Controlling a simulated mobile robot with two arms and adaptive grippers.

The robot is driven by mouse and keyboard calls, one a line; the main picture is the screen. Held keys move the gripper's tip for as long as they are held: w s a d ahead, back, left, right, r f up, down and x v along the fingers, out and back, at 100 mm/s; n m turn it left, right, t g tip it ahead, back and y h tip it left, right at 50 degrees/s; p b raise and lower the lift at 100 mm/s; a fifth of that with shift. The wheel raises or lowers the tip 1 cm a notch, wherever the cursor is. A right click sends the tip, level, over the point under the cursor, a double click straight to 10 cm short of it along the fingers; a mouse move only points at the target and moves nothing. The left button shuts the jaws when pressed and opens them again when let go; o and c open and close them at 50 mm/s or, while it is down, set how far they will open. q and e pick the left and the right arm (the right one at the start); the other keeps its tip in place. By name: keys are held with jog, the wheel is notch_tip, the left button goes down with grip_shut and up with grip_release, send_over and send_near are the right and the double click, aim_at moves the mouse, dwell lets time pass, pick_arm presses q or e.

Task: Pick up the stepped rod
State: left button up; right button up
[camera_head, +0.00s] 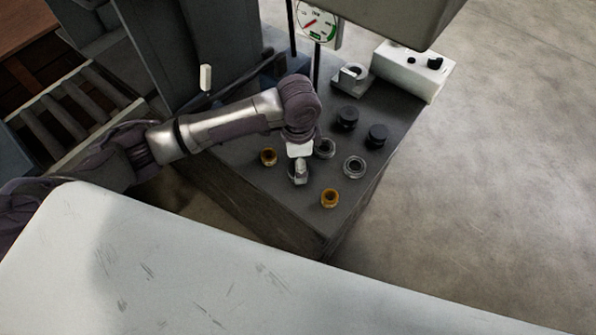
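My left arm reaches in from the left over a dark bench block. My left gripper (299,172) points down at the block's top, among small parts. It is small and seen from above, and whether its fingers are open or shut cannot be made out. No stepped rod can be clearly told apart. A silvery shape shows at the gripper's tip, but I cannot tell whether it is the fingers or a part between them. My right gripper is not in view.
On the dark block (240,170) are brass nuts (330,197) (268,156), grey rings (354,166) (325,148), black knob-like parts (346,117) (377,135) and a grey notched block (350,77). A white box (412,70) and a dial gauge (319,22) stand behind. Floor at right is clear.

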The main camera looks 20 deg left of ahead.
pick_arm(q)
notch_tip(320, 180, down, 5)
jog(key=shift+w+a+p, duration=0.1)
jog(key=shift+w+p, duration=0.05)
jog(key=shift+p, duration=0.45)
jog(key=shift+w+r, duration=0.1)
jog(key=c, duration=1.3)
